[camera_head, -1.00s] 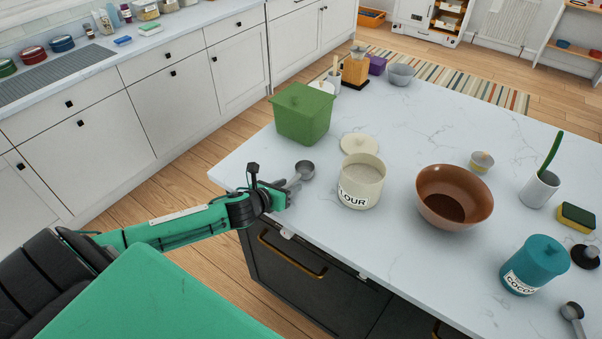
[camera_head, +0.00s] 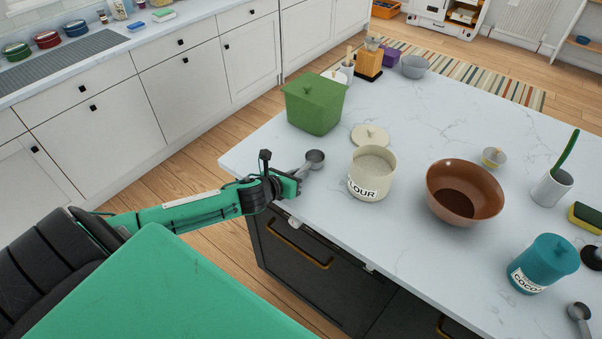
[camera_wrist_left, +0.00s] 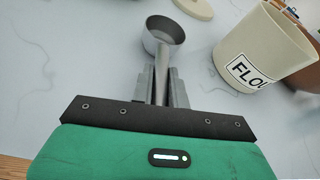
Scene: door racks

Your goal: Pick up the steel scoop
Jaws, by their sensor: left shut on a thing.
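The steel scoop (camera_head: 315,157) is at the left edge of the white island top, its bowl pointing away from my arm. It also shows in the left wrist view (camera_wrist_left: 165,32), with its handle running back between the fingers. My left gripper (camera_head: 297,179) is shut on the scoop's handle; the fingers (camera_wrist_left: 163,88) lie on either side of it in the left wrist view. Whether the scoop is clear of the top or touching it, I cannot tell. My right gripper is not in view.
The open flour canister (camera_head: 372,174) stands just right of the scoop, its lid (camera_head: 370,135) behind it. A green lidded bin (camera_head: 314,107) is beyond the scoop. A brown bowl (camera_head: 464,192) and a teal cocoa canister (camera_head: 542,264) stand farther right. A second scoop (camera_head: 580,315) lies at the lower right.

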